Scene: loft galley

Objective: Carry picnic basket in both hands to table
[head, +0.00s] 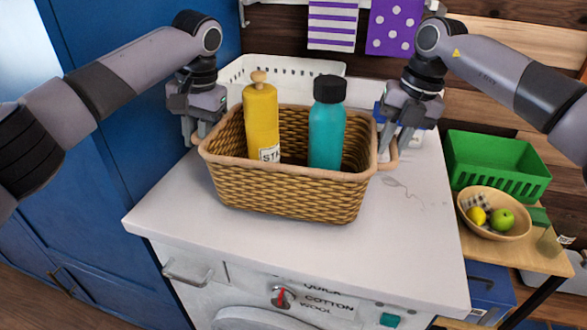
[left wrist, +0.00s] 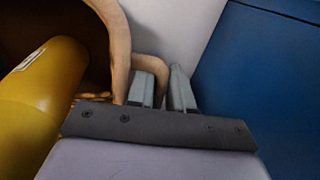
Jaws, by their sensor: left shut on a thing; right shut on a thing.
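The wicker picnic basket (head: 287,188) sits on the white top of the washing machine (head: 400,240) in the head view. It holds a yellow bottle (head: 261,118) with a wooden knob and a teal bottle (head: 326,135) with a black cap. My left gripper (head: 194,138) is shut on the basket's left handle; the handle (left wrist: 150,66) also shows between the fingers in the left wrist view. My right gripper (head: 391,146) is shut on the basket's right handle (head: 391,160).
A white perforated basket (head: 285,66) stands behind the picnic basket. At right, a wooden surface (head: 535,251) bears a green crate (head: 497,166) and a bowl (head: 496,231) with fruit. A blue cabinet (head: 105,150) closes off the left side. The machine top's front is clear.

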